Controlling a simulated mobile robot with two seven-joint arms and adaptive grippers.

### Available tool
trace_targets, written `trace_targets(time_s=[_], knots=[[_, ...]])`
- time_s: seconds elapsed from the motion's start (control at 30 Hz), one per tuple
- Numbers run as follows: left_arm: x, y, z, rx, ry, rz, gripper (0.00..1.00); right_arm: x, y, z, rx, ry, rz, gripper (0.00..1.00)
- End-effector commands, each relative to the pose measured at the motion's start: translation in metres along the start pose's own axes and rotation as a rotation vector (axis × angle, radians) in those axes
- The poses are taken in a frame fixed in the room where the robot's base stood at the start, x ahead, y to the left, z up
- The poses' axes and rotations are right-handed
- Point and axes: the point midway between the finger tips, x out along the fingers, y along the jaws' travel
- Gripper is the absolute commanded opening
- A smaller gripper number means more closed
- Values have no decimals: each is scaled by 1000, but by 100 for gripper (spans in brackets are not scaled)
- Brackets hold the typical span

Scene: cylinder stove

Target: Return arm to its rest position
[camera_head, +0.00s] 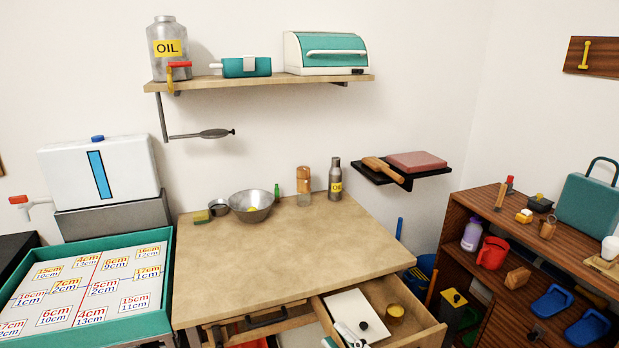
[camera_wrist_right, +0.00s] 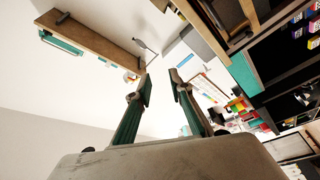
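My right gripper (camera_wrist_right: 162,88) is open and empty in the wrist view, its two green-sided fingers apart with only the room behind them. In the head view only a small part of what looks like my right gripper (camera_head: 346,335) shows at the bottom edge, over the open drawer (camera_head: 425,335). Its fingers are hard to make out there. My left gripper is not in view.
The wooden table (camera_head: 285,245) has a clear middle, with a metal bowl (camera_head: 250,207) and bottles at the back. A green-rimmed tray (camera_head: 168,260) stands left, a brown shelf unit (camera_head: 470,260) right. A wall shelf (camera_head: 270,80) hangs above.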

Motion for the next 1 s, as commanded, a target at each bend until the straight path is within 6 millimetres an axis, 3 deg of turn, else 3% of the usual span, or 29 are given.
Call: trace_targets(time_s=[0.1,0.23,0.4,0.5,0.67,1.0], knots=[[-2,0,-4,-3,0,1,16,-50,-29,44,239,-241,1,21],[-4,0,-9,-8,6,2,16,-120,-71,83,481,-498,-8,21],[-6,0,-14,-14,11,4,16,-203,-121,104,717,-754,-24,21],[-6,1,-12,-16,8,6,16,-238,-141,106,802,-851,-32,21],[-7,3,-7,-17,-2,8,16,-263,-155,105,867,-921,-38,21],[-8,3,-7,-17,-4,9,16,-265,-157,106,870,-926,-39,21]])
